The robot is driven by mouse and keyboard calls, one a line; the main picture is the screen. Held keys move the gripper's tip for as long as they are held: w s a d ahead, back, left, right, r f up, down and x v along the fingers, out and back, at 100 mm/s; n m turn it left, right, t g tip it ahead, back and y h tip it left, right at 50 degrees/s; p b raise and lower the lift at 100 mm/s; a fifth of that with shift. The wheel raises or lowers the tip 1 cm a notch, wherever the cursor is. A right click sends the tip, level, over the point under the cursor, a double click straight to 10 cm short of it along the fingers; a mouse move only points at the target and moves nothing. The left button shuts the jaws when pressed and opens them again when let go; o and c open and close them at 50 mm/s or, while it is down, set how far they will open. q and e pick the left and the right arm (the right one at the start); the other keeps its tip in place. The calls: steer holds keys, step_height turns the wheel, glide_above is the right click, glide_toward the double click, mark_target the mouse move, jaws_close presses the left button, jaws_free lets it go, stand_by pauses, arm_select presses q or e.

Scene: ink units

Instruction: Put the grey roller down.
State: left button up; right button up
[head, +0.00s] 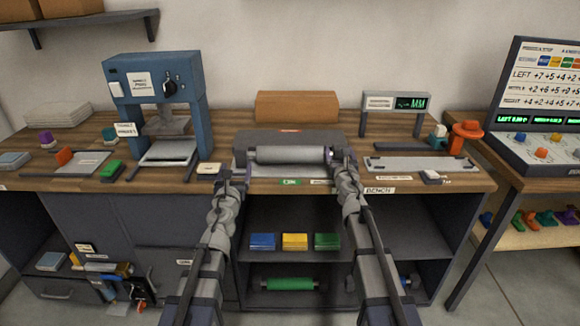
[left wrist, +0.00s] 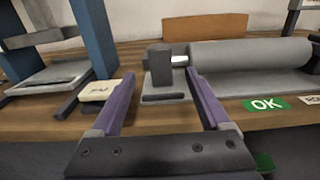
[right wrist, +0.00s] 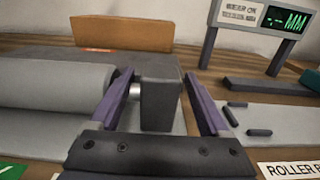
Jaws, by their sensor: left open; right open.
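The grey roller (head: 290,155) lies level in a dark grey stand (head: 290,138) on the wooden bench. In the left wrist view the roller (left wrist: 250,54) has its silver left shaft end in a dark post of the stand. My left gripper (head: 238,178) is open at the roller's left end, its purple fingers apart on either side of that post. My right gripper (head: 341,160) is open at the right end. In the right wrist view its fingers stand apart around the silver shaft and the right post (right wrist: 158,95), with the roller (right wrist: 55,85) to the left.
A blue press (head: 155,90) stands on the left of the bench. A gauge display (head: 396,102) and a flat grey plate (head: 420,164) are on the right. A brown block (head: 297,105) sits behind the stand. A green roller (head: 290,284) lies on the shelf below.

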arm_select(q)
steer(key=shift+s, duration=0.75)
arm_select(e)
steer(key=shift+s, duration=0.15)
steer(key=s, duration=1.1)
steer(key=shift+s, duration=0.35)
